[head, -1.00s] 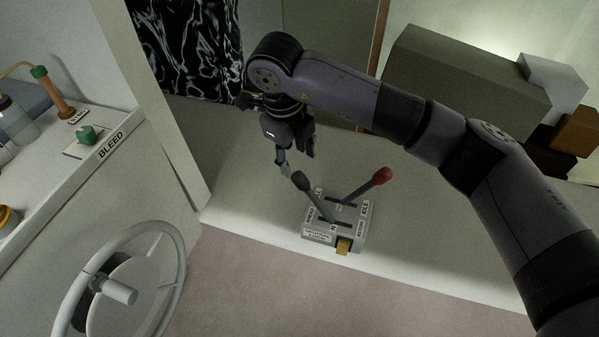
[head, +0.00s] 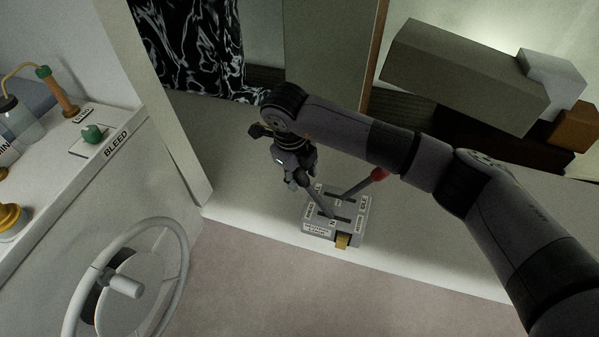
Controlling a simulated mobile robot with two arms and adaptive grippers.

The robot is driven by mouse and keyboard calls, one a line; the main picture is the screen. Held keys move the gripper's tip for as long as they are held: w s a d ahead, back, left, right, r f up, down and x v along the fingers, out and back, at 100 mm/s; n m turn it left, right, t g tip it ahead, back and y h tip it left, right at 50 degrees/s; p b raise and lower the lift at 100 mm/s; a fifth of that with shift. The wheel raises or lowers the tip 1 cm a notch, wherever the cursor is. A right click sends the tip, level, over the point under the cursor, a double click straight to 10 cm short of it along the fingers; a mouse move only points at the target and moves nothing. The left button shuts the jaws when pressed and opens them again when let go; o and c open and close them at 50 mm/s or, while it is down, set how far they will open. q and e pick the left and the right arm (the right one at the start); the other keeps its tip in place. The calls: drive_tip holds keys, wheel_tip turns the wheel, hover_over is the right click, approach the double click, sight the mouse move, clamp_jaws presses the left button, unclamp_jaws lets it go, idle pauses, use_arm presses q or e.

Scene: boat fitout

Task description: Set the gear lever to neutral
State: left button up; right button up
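The control box (head: 318,229) stands on the white ledge with two levers. The black-knobbed lever (head: 315,193) rises from the left slot, near a label that reads N, and leans up and left. The red-knobbed lever (head: 361,186) leans up and right, near a label that reads IDLE; my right arm passes close by its knob. My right gripper (head: 299,178) points down at the black knob, with its fingers apart. Whether they touch the knob I cannot tell. My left gripper is out of view.
A yellow tab (head: 342,241) sits on the box's front. A white steering wheel (head: 183,262) stands at lower left. A counter with a green BLEED valve (head: 92,133) is at left. Large boxes (head: 465,75) stand at back right. The ledge right of the control box is clear.

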clamp_jaws()
idle(0.5)
drive_tip(key=shift+d, duration=0.1)
drive_tip(key=shift+s+d+r+y+b, duration=0.1)
drive_tip(key=shift+d+r+y+b, duration=0.1)
drive_tip(key=shift+d+y+b, duration=0.15)
drive_tip(key=shift+s+d+r+y+b, duration=0.15)
drive_tip(key=shift+d+y+b, duration=0.1)
drive_tip(key=shift+d+b, duration=0.15)
drive_tip(key=s+d+r+t+y+b, duration=0.2)
drive_tip(key=d+y+b, duration=0.2)
drive_tip(key=d+b, duration=0.3)
drive_tip(key=shift+s+d+y+b, duration=0.25)
drive_tip(key=shift+d+y+b, duration=0.15)
drive_tip(key=shift+b, duration=0.65)
drive_tip(key=shift+o, duration=1.3)
unclamp_jaws()
